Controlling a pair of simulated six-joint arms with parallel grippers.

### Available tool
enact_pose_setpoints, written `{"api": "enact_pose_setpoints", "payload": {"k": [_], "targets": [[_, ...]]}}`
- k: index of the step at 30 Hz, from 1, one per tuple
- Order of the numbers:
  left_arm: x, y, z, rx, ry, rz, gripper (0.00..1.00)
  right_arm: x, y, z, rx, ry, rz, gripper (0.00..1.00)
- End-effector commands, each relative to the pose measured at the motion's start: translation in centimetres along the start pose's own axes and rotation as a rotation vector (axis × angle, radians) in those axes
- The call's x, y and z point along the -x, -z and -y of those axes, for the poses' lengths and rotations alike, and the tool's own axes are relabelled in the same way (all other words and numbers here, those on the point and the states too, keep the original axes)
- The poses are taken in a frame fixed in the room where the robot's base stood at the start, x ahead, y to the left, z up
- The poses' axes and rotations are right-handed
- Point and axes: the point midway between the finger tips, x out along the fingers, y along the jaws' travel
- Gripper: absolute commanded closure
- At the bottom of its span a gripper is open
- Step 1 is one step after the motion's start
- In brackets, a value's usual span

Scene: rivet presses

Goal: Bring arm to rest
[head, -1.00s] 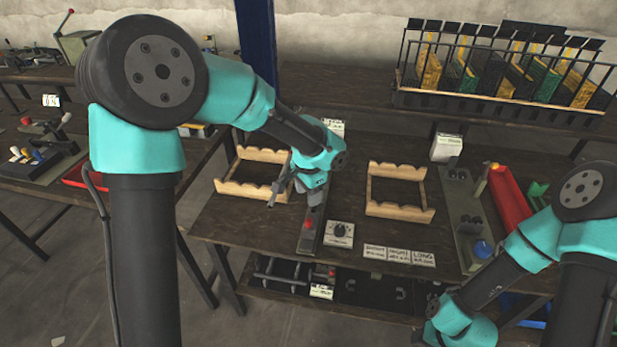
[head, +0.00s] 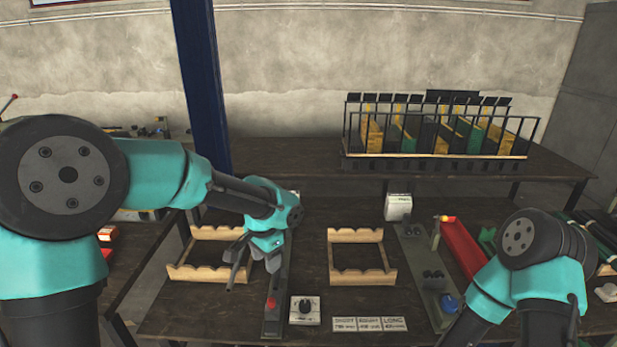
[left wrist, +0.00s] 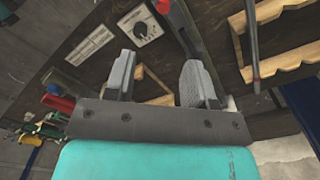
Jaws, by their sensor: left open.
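My left gripper (head: 251,274) is open and empty above the bench. It hangs between the left wooden cradle (head: 208,273) and the grey press strip with a red button (head: 272,303), covering part of the strip's far portion. In the left wrist view the two grey fingers of my left gripper (left wrist: 158,78) stand apart with nothing between them. My right arm (head: 535,265) reaches down at the lower right, and its gripper is outside the picture.
A white dial box (head: 305,310) and label cards (head: 370,324) lie near the front. A second wooden cradle (head: 390,275), a grey fixture with a blue knob (head: 430,300) and a red bin (head: 460,247) stand right. A black rack (head: 435,163) with upright panels stands behind.

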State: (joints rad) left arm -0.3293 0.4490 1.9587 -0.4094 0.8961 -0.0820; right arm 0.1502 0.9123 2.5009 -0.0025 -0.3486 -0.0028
Motion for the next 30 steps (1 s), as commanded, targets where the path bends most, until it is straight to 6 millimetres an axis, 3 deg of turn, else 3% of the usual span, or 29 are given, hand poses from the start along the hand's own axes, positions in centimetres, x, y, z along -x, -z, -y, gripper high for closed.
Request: {"api": "enact_pose_setpoints", "payload": {"k": [5,8,12,18,24,30], "targets": [[-5.4,-1.0,-0.9,0.117,-0.104,-0.015,0.50,0.0,0.0,0.0,0.000,0.000,0.000,0.57],[-10.4,-2.2,-1.9,0.254,-0.194,-0.032,0.50,0.0,0.0,0.0,0.000,0.000,0.000,0.57],[-17.2,-4.8,-3.0,0.452,-0.284,-0.061,0.50,0.0,0.0,0.0,0.000,0.000,0.000,0.57],[-24.6,-9.1,-4.0,0.616,-0.320,-0.096,0.50,0.0,0.0,0.0,0.000,0.000,0.000,0.57],[-30.5,-14.4,-5.5,0.737,-0.322,-0.131,0.50,0.0,0.0,0.0,0.000,0.000,0.000,0.57],[-33.7,-18.5,-7.0,0.828,-0.307,-0.162,0.50,0.0,0.0,0.0,0.000,0.000,0.000,0.57]]}}
